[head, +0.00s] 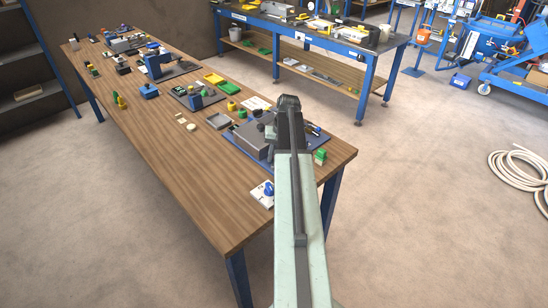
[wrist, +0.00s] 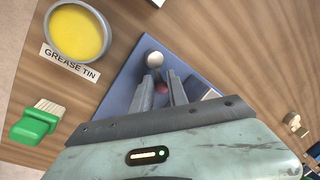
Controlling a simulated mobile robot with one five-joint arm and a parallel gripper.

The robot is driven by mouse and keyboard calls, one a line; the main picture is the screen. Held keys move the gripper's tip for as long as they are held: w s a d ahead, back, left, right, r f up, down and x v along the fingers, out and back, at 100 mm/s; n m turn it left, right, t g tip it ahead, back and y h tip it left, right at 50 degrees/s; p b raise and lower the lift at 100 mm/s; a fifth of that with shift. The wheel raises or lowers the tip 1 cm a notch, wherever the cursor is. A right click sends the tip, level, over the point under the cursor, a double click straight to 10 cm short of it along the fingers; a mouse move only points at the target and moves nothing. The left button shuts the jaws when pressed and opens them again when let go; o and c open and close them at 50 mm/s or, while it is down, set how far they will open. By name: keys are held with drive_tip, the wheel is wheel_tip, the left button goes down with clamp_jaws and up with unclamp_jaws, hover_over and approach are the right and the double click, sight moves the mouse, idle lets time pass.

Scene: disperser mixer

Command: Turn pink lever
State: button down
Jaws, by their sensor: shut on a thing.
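In the wrist view, a small dark pink piece (wrist: 161,88), which looks like the pink lever, sits between the two fingers of my gripper (wrist: 162,90). My gripper is shut on it, and the fingers hide much of it. A pale round knob (wrist: 154,58) shows just beyond the fingertips. Both are over a blue base plate (wrist: 128,75). In the head view, my arm reaches over the near end of the wooden table to a grey machine (head: 250,139) on a blue plate. The lever cannot be made out there.
In the wrist view, a grease tin (wrist: 78,32) with yellow contents and a green-handled brush (wrist: 36,123) lie left of the plate. In the head view, the wooden table (head: 190,175) has clear room at its front left. Several other machines stand farther back.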

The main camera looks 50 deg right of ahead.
drive_tip(key=shift+d+m, duration=0.15)
drive_tip(key=shift+m, duration=0.35)
drive_tip(key=m, duration=0.2)
drive_tip(key=shift+s+d+r+m+h, duration=0.1)
drive_tip(key=shift+s+d+m+h, duration=0.1)
drive_tip(key=shift+s+m+h, duration=0.15)
drive_tip(key=m, duration=0.2)
drive_tip(key=s+m, duration=0.1)
drive_tip(key=m, duration=0.1)
drive_tip(key=m+h, duration=0.1)
drive_tip(key=m, duration=0.1)
drive_tip(key=shift+s+d+t, duration=0.1)
drive_tip(key=shift+s+t, duration=0.2)
drive_tip(key=shift+s, duration=0.1)
drive_tip(key=shift+s+m, duration=0.1)
drive_tip(key=shift+m, duration=0.15)
drive_tip(key=c, duration=1.3)
unclamp_jaws()
drive_tip(key=shift+r, duration=0.1)
